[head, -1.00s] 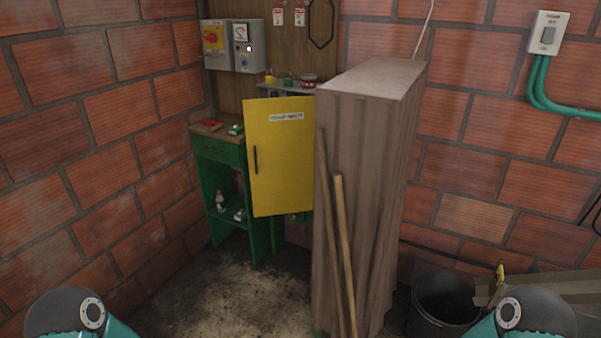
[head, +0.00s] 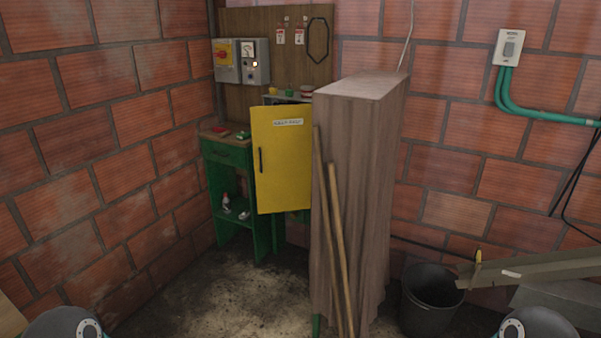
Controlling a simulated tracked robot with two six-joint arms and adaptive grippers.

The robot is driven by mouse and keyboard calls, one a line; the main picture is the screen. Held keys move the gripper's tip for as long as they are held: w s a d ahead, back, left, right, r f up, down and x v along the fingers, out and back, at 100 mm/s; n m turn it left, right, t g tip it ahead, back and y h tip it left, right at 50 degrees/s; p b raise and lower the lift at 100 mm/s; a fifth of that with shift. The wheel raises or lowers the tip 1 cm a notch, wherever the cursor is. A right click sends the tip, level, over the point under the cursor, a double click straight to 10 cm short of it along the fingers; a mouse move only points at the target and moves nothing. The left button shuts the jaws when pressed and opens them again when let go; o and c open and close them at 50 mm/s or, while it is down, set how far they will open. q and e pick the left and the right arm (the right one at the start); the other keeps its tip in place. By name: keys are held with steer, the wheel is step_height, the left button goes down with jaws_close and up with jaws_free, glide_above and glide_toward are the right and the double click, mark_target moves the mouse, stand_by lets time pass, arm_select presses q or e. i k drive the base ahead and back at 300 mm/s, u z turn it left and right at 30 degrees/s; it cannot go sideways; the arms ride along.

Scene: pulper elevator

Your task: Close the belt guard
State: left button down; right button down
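The belt guard looks to be the yellow door panel (head: 285,165) with a dark vertical handle (head: 261,160) on its left side and a white label near its top. It stands swung open, its face turned toward me, in front of the green bench. Its right edge meets the tall covered block, which hides what lies behind. Neither of my grippers is in view. Only rounded joints of my own arms show at the bottom left and bottom right corners, well short of the panel.
A tall brown covered block (head: 360,180) stands right of the panel, with two wooden poles (head: 340,250) leaning on it. A black bucket (head: 428,300) and boards (head: 540,268) lie at right. A green bench (head: 228,160) stands at left. The floor (head: 215,295) before it is clear.

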mark_target(282, 135)
steer(key=u, duration=0.15)
steer(key=i, duration=0.85)
steer(key=z, duration=0.1)
steer(key=k, duration=0.6)
steer(key=u, duration=0.5)
steer(key=i, duration=1.05)
steer(key=u, duration=0.45)
steer(key=i, duration=1.5)
steer(key=z, duration=0.8)
steer(key=i, duration=0.75)
steer(key=z, duration=0.05)
